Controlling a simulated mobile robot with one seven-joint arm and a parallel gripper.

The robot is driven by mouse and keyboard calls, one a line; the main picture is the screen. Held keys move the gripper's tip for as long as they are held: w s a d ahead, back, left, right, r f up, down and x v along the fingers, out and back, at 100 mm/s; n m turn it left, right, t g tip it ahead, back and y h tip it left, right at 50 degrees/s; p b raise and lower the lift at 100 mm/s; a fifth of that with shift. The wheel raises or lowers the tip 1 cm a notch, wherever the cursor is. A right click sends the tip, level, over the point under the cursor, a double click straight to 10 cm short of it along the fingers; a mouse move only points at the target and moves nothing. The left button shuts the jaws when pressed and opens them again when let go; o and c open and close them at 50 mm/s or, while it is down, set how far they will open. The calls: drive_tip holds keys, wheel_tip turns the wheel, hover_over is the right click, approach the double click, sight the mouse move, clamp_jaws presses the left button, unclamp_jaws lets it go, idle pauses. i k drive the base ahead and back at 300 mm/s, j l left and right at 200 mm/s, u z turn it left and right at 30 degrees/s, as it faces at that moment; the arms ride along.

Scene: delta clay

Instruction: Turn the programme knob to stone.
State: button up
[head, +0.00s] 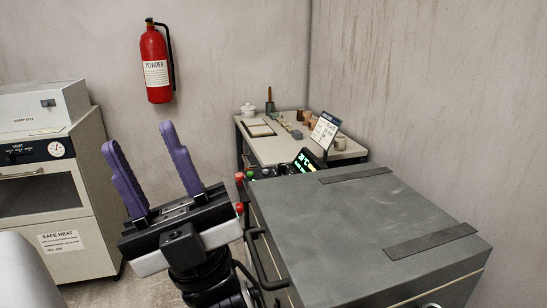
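I cannot make out a programme knob or the word stone in this view. A lit green display (305,160) shows at the back left edge of the grey kiln-like box (345,225), with dark controls beside it, too small to read. Red button-like parts (239,177) sit left of the display, and another red part (239,208) is lower down. The box's front face is mostly hidden by its top and my arm. My gripper (139,136) points up, left of the box, with its two purple fingers wide apart and nothing between them.
A black handle (258,260) sticks out from the box's left side, close to my arm. An oven (42,190) with a dial and a safe heat label stands at left. A worktable (285,147) with small pots is behind. A red extinguisher (156,62) hangs on the wall.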

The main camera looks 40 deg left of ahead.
sight(281, 166)
drive_tip(key=i+j, duration=0.15)
drive_tip(key=j, duration=0.4)
drive_tip(key=i+j, duration=0.1)
drive_tip(key=j, duration=0.4)
drive_tip(key=i+j, duration=0.15)
drive_tip(key=j, duration=0.4)
drive_tip(key=i+j, duration=0.1)
drive_tip(key=j, duration=0.4)
drive_tip(key=i+j, duration=0.15)
drive_tip(key=j, duration=0.4)
drive_tip(key=i+j, duration=0.1)
drive_tip(key=j, duration=0.4)
drive_tip(key=i+j, duration=0.15)
drive_tip(key=j, duration=0.4)
drive_tip(key=i+j, duration=0.1)
drive_tip(key=j, duration=0.4)
